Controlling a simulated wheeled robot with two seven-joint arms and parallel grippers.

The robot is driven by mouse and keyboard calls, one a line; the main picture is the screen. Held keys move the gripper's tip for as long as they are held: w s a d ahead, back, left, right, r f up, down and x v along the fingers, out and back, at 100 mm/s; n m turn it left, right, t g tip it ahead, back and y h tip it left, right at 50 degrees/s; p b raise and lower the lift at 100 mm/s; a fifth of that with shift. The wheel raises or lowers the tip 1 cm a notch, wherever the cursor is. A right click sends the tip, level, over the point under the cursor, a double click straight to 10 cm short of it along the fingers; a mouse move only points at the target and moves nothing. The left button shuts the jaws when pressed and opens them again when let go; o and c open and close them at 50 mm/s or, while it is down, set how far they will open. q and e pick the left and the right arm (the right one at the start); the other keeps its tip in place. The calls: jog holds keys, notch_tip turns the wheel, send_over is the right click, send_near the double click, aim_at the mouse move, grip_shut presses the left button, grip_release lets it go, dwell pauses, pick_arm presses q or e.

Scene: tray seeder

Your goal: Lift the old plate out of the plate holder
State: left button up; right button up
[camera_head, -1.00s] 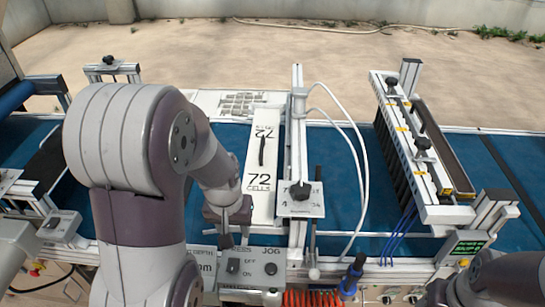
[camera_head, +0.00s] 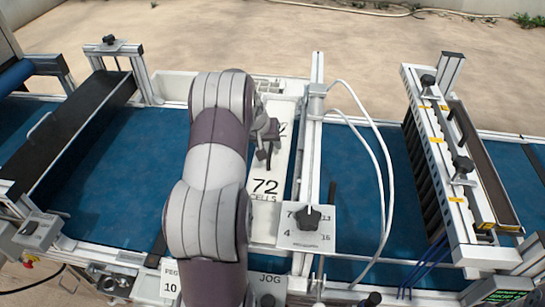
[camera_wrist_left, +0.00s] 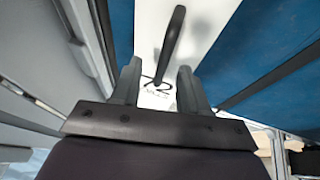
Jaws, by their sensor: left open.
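The old plate is a long white plate (camera_head: 263,222) marked "72 CELLS", lying along the left side of an aluminium rail in the head view. Its black handle (camera_wrist_left: 172,40) stands out in the left wrist view, just beyond the fingertips and roughly in line with the gap between them. My left gripper (camera_head: 267,143) is over the plate's far half, by the handle. It is open and empty; its two fingers show in the wrist view (camera_wrist_left: 158,82). My left arm covers part of the plate's left side in the head view. My right gripper is not in view.
The aluminium rail (camera_head: 316,150) with a black-knobbed number panel (camera_head: 306,228) stands right of the plate. White hoses (camera_head: 376,150) loop beside it. A gantry (camera_head: 437,160) with dark tubes is farther right. Blue belt (camera_head: 350,195) lies between them.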

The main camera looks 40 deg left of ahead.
aim_at(270, 147)
pick_arm(q)
jog(key=p+x, duration=0.1)
jog(key=x, duration=0.2)
jog(key=shift+a+f, duration=0.15)
jog(key=shift+f, duration=0.25)
jog(key=shift+w+a+f, duration=0.1)
jog(key=shift+w+f, duration=0.15)
jog(key=shift+f, duration=0.25)
jog(key=c, duration=0.8)
grip_shut()
jog(key=shift+r, duration=0.15)
